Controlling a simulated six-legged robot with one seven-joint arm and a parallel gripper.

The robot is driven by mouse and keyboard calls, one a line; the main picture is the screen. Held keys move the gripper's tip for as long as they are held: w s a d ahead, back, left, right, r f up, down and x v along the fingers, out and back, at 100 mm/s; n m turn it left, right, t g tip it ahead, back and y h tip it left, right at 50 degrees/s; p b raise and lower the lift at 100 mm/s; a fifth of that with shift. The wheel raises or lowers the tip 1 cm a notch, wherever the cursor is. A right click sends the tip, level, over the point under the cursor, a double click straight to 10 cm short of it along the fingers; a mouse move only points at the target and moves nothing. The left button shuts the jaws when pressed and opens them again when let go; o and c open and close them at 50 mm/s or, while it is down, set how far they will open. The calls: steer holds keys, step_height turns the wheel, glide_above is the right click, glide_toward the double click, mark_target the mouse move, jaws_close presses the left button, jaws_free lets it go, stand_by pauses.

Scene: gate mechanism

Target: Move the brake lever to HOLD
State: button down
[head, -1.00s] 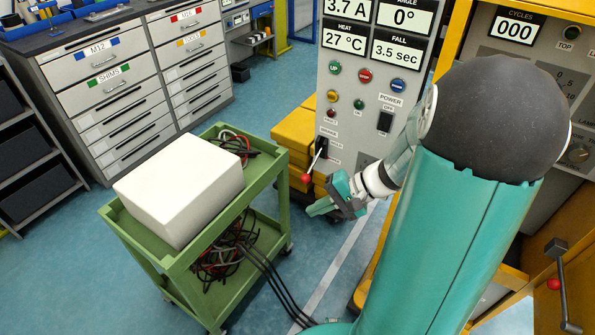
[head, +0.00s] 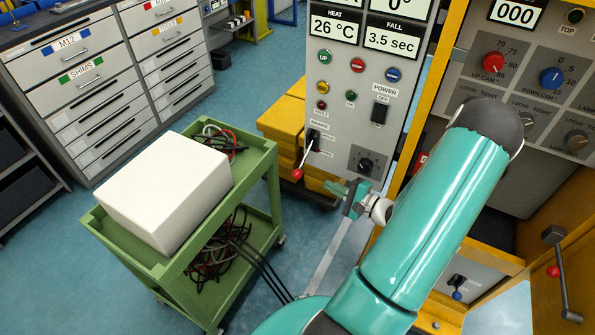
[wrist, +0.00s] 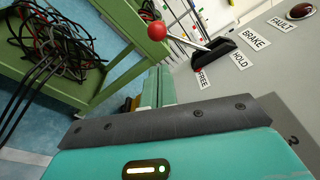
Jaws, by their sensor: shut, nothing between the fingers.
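The brake lever (head: 305,157) sticks out of a black slot on the grey control panel, its red knob (head: 297,174) hanging low and outward. In the wrist view the red knob (wrist: 157,31) is at the top, left of the slot (wrist: 217,51). The labels BRAKE (wrist: 256,40), HOLD (wrist: 239,60) and FREE (wrist: 203,78) lie beside it. The lever seems tilted toward the FREE end; its exact setting is hard to tell. My gripper (head: 335,187) is shut and empty, right of the knob and apart from it. Its teal fingers (wrist: 155,88) point toward the slot area.
A green cart (head: 190,262) with a white box (head: 165,190) and cables stands to the left. The panel also carries buttons, a power switch (head: 379,112) and a black dial (head: 365,163). A yellow block (head: 285,135) is behind the lever. Floor shows between cart and panel.

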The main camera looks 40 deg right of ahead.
mark_target(303, 161)
steer(key=shift+s, duration=0.15)
steer(key=r+x, duration=0.1)
steer(key=x, duration=0.9)
steer(key=shift+d+f, duration=0.2)
steer(key=shift+f, duration=0.25)
steer(key=shift+a, duration=0.1)
